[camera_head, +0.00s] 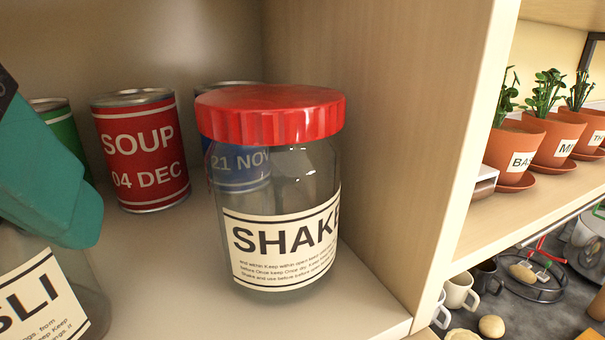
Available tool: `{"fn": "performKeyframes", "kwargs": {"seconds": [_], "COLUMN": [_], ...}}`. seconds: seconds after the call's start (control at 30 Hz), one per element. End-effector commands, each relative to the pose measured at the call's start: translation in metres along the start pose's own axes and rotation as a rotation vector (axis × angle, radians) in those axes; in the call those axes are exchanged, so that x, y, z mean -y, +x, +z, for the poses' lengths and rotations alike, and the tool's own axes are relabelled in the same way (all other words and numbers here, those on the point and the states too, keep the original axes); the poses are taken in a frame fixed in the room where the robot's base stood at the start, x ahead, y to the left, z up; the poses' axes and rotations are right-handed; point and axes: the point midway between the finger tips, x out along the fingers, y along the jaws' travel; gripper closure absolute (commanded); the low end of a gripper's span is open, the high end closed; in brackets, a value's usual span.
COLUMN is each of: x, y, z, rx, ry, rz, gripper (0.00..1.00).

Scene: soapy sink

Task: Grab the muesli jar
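The muesli jar (45,300) stands at the lower left, cut off by the picture's edge. Only part of the gripper shows. I cannot tell whether its fingers are open, shut or touching the jar.
A glass "SHAKE" jar (275,225) with a red lid stands right of the muesli jar. Behind are a red soup can (140,150), a green can (62,135) and a blue can (240,170). A wooden wall (400,130) bounds the right. Potted plants (525,150) stand beyond it.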

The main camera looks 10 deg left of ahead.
Motion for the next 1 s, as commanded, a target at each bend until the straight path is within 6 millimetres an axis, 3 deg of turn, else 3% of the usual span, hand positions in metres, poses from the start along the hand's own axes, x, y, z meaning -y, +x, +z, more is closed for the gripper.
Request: {"fn": "performKeyframes", "kwargs": {"seconds": [0.2,0.77,1.0], "x": [-0.0001,-0.0002,-0.0003], "y": [0.0013,0.0009,0.0003], "z": [0.0004,0.0004,-0.0001], "rx": [0.0,0.0,-0.001], "ry": [0.0,0.0,0.0], "rz": [0.0,0.0,0.0], "gripper": [0.0,0.54,0.55]}}
